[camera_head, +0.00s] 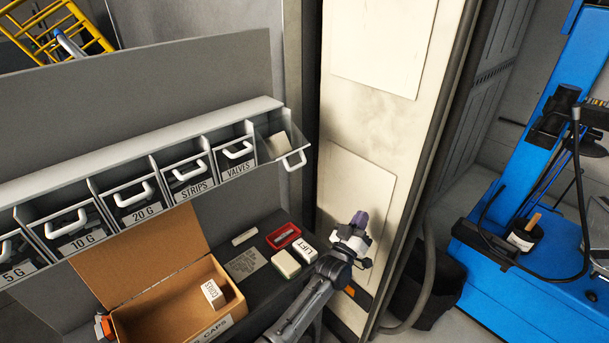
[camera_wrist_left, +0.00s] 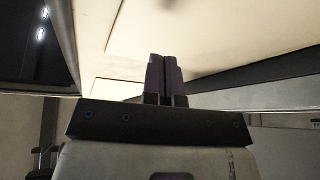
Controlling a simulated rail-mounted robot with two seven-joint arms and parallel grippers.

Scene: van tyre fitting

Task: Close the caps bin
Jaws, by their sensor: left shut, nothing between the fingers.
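The rightmost bin (camera_head: 267,137) of the wall row is tipped outward and open. Its label does not show, but it is the only open bin. Its white handle (camera_head: 294,161) sticks out at the lower right, and a pale block (camera_head: 279,146) shows inside. My left gripper (camera_head: 359,219) is below and to the right of this bin, apart from it, in front of the cream panel. Its purple fingers are shut and empty; they also show together in the left wrist view (camera_wrist_left: 165,73). My right gripper is not in view.
Closed bins marked VALVES (camera_head: 236,152), STRIPS and weights run left. Below stand an open cardboard box (camera_head: 160,297) with a small white carton (camera_head: 213,293), a red tray (camera_head: 283,236) and small blocks on a dark shelf. A cream pillar (camera_head: 370,130) stands to the right of the bins.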

